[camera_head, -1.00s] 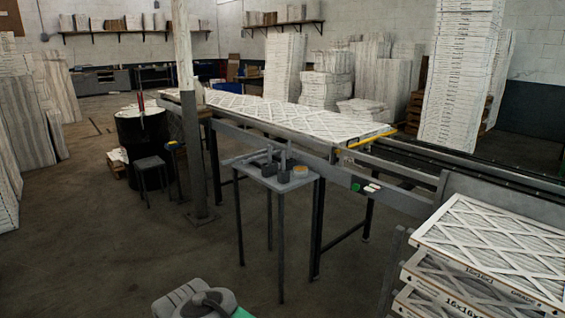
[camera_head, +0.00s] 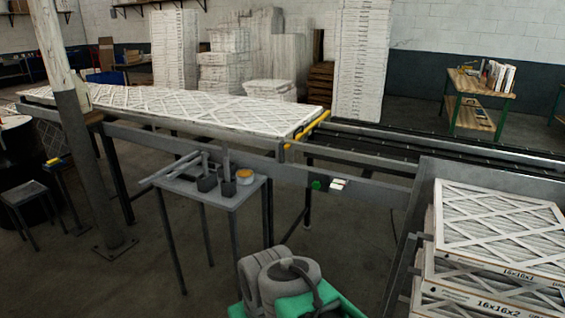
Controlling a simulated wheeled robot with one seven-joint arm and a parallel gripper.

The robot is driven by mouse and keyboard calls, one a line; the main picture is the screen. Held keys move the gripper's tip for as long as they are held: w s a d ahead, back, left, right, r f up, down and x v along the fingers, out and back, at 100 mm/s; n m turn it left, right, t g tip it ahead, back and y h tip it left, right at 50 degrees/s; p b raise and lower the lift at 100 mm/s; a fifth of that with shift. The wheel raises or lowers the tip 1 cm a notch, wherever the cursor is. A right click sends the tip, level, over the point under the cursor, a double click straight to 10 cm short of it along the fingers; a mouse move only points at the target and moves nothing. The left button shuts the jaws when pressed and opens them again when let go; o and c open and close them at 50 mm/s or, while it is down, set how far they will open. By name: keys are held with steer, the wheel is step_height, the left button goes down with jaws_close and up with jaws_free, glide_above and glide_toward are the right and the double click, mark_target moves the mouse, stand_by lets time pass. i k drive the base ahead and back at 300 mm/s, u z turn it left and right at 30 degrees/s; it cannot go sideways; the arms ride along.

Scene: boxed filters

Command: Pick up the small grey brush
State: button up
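A small grey table (camera_head: 222,200) stands left of centre, in front of the conveyor. On its top lie long thin grey pieces (camera_head: 170,168) near the left edge. Two small dark cups or blocks with upright grey handles or posts (camera_head: 207,183) stand beside them, and a small round orange-topped container (camera_head: 245,177) is at the right. Everything there is small, and I cannot tell which piece is the grey brush. Part of my own body, grey and green, shows at the bottom centre. My gripper is not seen.
A conveyor with large white filters (camera_head: 190,110) runs behind the small table. Stacked boxed filters (camera_head: 495,240) fill the lower right. A post (camera_head: 85,150) and a stool (camera_head: 28,200) stand at the left. Bare floor (camera_head: 160,285) lies in front of the small table.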

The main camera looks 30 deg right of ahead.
mark_target(225, 160)
steer(key=z, duration=0.1)
steer(key=i, duration=0.2)
steer(key=z, duration=0.15)
steer(key=k, duration=0.45)
steer(key=u, duration=0.8)
steer(key=i, duration=0.8)
steer(key=u, duration=0.3)
